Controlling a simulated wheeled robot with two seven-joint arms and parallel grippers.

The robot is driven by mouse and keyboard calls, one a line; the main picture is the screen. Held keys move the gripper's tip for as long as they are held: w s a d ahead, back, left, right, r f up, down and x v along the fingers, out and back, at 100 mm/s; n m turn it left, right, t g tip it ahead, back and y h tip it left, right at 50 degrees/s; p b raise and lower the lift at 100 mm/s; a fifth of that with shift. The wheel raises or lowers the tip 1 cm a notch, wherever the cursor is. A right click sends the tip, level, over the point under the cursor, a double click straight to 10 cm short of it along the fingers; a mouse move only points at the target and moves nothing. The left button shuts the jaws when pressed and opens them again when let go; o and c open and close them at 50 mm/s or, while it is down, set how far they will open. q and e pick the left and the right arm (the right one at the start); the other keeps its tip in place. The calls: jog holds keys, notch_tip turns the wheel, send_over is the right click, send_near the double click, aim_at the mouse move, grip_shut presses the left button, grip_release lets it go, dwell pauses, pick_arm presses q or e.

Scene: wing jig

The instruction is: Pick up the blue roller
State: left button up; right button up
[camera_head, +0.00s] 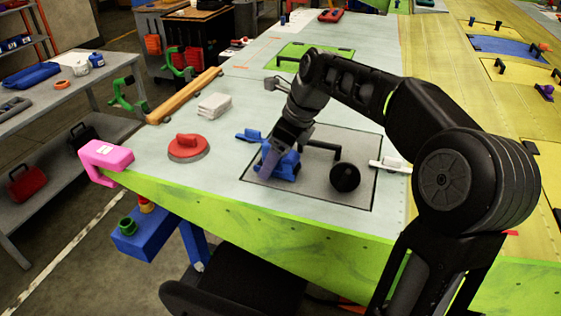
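A chunky blue object (287,167), which looks like the blue roller, is on the grey panel (322,190) set in the wing's top. My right arm comes in from the right and reaches down to it. My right gripper (268,160) is right at the blue object and covers part of its left side. The fingertips blend with the object, so I cannot tell whether they grip it. A smaller blue piece (249,135) lies just behind, to the left. My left gripper is not in view.
A black ball-shaped knob (345,177) and a black handle (322,147) are on the panel, right of the gripper. A red round tool (187,149), white stack (214,106) and pink clamp (105,155) are to the left. A white tool (390,164) lies to the right.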

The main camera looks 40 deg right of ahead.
jog(key=shift+c, duration=0.4)
grip_shut()
dwell(0.5)
